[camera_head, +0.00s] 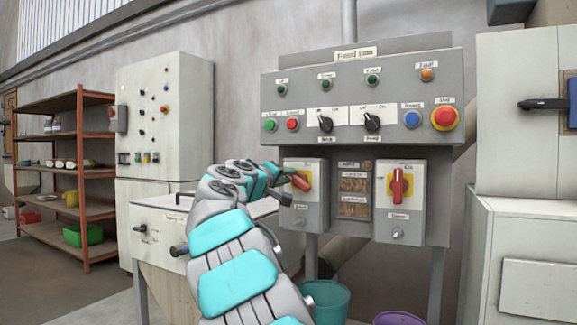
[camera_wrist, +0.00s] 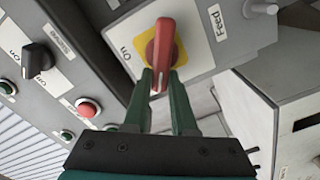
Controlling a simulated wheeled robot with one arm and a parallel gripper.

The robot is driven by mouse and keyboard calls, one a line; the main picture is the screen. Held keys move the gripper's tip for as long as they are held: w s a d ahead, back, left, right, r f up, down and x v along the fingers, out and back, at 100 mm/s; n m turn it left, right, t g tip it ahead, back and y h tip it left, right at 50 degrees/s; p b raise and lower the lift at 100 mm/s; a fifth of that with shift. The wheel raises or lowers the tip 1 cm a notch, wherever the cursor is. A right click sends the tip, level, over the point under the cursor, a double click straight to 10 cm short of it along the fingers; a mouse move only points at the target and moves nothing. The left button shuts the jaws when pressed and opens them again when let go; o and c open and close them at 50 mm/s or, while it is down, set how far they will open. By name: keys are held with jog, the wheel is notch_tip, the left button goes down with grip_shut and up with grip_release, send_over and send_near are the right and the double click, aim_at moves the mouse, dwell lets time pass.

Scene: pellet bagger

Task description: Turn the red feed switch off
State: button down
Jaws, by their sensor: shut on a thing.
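The red feed switch (camera_head: 301,182) is a red rotary handle on a yellow plate, on the left grey box below the main panel. In the wrist view the red handle (camera_wrist: 165,35) stands out from the yellow plate, with a "Feed" label to its right and "On" to its left. My gripper (camera_wrist: 161,80) is shut on the handle, one dark green finger on each side. In the head view my gripper (camera_head: 287,178) reaches the switch from the left and partly covers its plate. The handle looks slanted in the head view; its exact setting is unclear.
A similar red switch (camera_head: 397,186), upright on yellow, sits on the right grey box. Above is the panel (camera_head: 345,92) with buttons, black knobs and a red stop button (camera_head: 445,117). Teal (camera_head: 327,299) and purple (camera_head: 398,318) buckets stand below. A white cabinet (camera_head: 517,110) is at right.

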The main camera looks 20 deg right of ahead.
jog(key=n+p, duration=0.3)
jog(key=n, duration=0.1)
jog(key=shift+w+f+p, duration=0.1)
jog(key=shift+f+p, duration=0.15)
jog(key=shift+p, duration=0.15)
jog(key=shift+a+f+n+p, duration=0.15)
jog(key=shift+f+n+p, duration=0.2)
jog(key=shift+n+p, duration=0.75)
jog(key=shift+f+n, duration=0.1)
jog(key=shift+n, duration=0.2)
jog(key=c, duration=0.7)
grip_release()
jog(key=b+v, duration=0.1)
jog(key=v, duration=0.6)
jog(key=shift+s+a, duration=0.2)
jog(key=shift+a, duration=0.15)
jog(key=shift+d+f, duration=0.1)
